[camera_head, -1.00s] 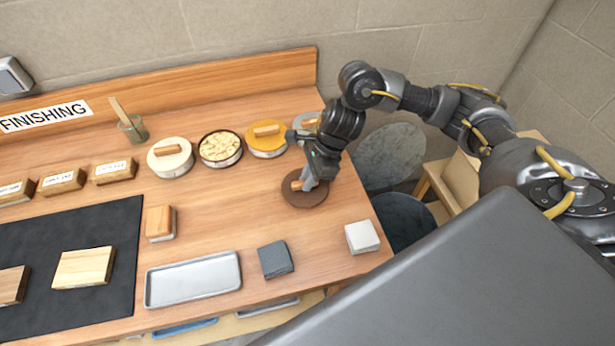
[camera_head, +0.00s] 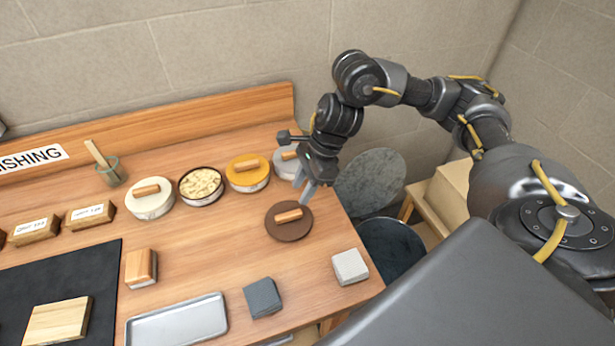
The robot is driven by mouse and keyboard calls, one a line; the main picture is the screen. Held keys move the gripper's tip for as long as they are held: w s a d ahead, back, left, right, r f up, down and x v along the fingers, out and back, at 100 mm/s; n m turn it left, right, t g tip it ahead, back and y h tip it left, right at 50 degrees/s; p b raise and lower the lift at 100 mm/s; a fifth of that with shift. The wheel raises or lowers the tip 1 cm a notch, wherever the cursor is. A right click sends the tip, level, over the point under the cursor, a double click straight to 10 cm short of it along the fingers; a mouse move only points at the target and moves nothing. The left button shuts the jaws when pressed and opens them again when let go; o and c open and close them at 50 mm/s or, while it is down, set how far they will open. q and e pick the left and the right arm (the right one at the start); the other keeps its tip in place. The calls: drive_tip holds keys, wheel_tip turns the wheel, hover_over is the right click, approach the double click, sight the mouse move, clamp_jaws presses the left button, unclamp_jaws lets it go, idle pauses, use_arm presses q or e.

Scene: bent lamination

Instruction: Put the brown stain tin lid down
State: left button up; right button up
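The brown stain tin lid (camera_head: 275,230), a dark brown disc with a light wooden bar handle, lies flat on the wooden bench near its right end. My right gripper (camera_head: 306,191) is just behind and to the right of the lid, apart from its handle. Its fingers are spread with nothing between them. An uncovered tin (camera_head: 200,186) with pale, lumpy contents stands in the row of tins behind. My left gripper is not in view.
The row also holds a white-lidded tin (camera_head: 150,199), a yellow-lidded tin (camera_head: 247,173) and a grey-lidded tin (camera_head: 284,163) close to my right gripper. A grey block (camera_head: 262,298), a pale block (camera_head: 350,266) and a metal tray (camera_head: 177,324) lie nearer the front.

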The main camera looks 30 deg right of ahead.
drive_tip(key=v, duration=0.3)
drive_tip(key=shift+d+r, duration=0.1)
drive_tip(key=shift+r, duration=0.15)
drive_tip(key=shift+r, duration=0.1)
